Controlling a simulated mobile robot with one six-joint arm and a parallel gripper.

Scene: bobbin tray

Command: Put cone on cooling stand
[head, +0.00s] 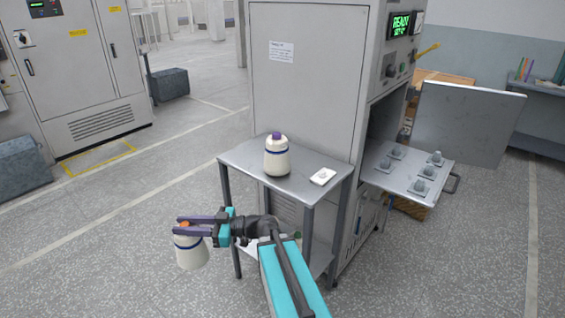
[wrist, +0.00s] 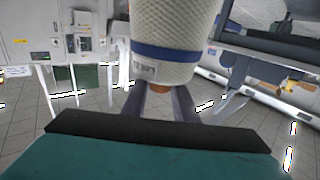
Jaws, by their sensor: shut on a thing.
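A cream cone with a dark blue band and an orange tip (head: 191,252) hangs in my gripper (head: 184,225) at the lower left, left of the stand and over open floor. My gripper is shut on its tip, and the cone looks about upright. In the wrist view the cone (wrist: 175,45) fills the top middle, with its band and a small label near the fingers. The grey stand (head: 237,162), a small table against the machine, carries a second cream cone with a purple tip (head: 277,158), upright near its back middle. The stand's front left top is bare.
A small white item (head: 322,176) lies at the stand's right. The grey machine (head: 305,90) rises behind, its display reading READY. Its door (head: 468,120) is open, and a tray with several pegs (head: 395,180) sticks out.

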